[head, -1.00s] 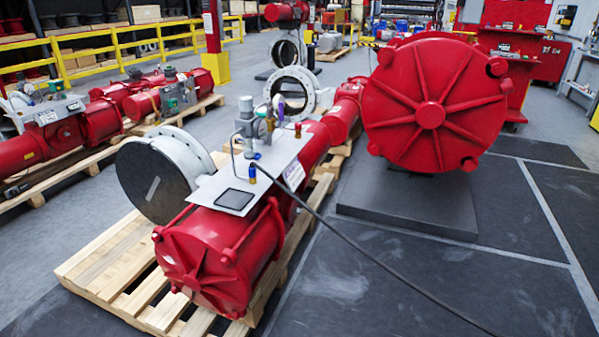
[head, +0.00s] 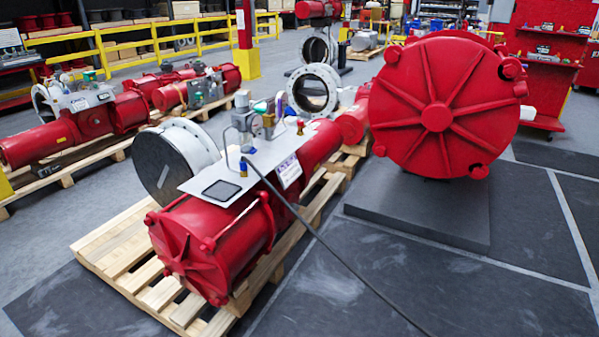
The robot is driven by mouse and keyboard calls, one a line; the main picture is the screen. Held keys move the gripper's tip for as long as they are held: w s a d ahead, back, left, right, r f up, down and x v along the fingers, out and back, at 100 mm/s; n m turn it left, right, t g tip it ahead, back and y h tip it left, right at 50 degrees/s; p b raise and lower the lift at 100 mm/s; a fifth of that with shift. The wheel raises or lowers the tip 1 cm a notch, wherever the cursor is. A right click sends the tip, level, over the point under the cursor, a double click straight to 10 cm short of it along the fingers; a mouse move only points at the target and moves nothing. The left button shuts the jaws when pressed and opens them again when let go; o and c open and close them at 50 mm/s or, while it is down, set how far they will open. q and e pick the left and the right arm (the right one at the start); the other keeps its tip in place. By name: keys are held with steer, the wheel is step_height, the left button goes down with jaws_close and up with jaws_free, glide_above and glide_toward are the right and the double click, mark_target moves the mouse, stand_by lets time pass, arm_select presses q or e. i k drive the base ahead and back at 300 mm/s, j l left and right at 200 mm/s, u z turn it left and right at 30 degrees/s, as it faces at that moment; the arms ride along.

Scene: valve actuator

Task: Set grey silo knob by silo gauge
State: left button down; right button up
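A red valve actuator (head: 212,240) lies on a wooden pallet, with a grey metal plate (head: 262,160) on top. The plate carries a small grey fitting (head: 243,118), brass and blue fittings (head: 268,122), a dark square pad (head: 221,190) and a black hose (head: 310,228) running down to the floor at the front. I cannot make out which part is the grey silo knob or the silo gauge; they are too small or not distinguishable here. Neither of my grippers is in view.
A large red ribbed cylinder (head: 438,112) stands on a dark block (head: 420,215) at the right. The wooden pallet (head: 122,262) sticks out at the front left. More red actuators (head: 120,108) lie on pallets behind a yellow railing's near side. Dark floor mats at the front right are clear.

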mark_target(241, 99)
steer(key=i+l+u, duration=0.25)
steer(key=i+l, duration=0.15)
steer(key=i, duration=0.15)
steer(key=i+l+u, duration=0.25)
steer(key=i+l, duration=0.55)
steer(key=i, duration=0.15)
steer(key=i+l+z, duration=0.15)
steer(key=i+l, duration=0.2)
steer(key=i, duration=0.2)
